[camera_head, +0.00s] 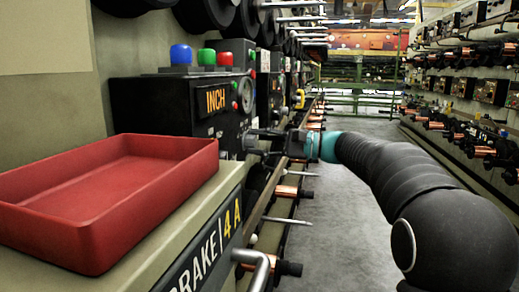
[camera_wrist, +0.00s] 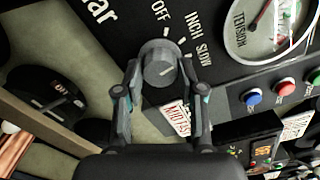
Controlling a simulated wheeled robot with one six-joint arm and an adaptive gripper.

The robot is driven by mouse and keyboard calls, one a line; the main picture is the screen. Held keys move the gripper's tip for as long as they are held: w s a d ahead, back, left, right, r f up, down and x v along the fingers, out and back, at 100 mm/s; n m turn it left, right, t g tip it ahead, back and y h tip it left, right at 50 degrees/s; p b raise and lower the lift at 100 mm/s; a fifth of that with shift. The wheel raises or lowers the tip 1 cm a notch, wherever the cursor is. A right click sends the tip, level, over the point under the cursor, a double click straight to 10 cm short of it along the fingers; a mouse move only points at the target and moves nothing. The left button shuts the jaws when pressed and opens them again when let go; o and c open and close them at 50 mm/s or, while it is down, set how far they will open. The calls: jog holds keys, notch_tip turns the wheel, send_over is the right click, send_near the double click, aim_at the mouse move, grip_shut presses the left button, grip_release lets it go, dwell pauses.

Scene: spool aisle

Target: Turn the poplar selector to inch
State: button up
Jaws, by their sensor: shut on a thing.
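The selector is a round grey knob (camera_wrist: 158,62) on a black panel in the wrist view, with OFF, INCH and SLOW printed around its far side. Only the letters "ar" of the panel's name show beside it. My gripper (camera_wrist: 160,84) is shut on the knob, one finger on each side. I cannot tell exactly which mark the knob's pointer faces. The knob is hidden there by the fingers.
A red tray (camera_head: 110,185) sits on the ledge nearby. Blue, green and red lamps (camera_head: 206,57) top the box. Copper spools and metal pins (camera_head: 292,191) stick out below my gripper. In the wrist view, a tension dial (camera_wrist: 268,25) and push buttons (camera_wrist: 282,90) are to the right.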

jog(key=shift+n, duration=0.6)
jog(key=o, duration=1.1)
jog(key=shift+o, duration=0.2)
jog(key=s+d, duration=0.2)
jog(key=d, duration=0.9)
jog(key=shift+s+d, duration=0.15)
jog(key=shift+d, duration=0.25)
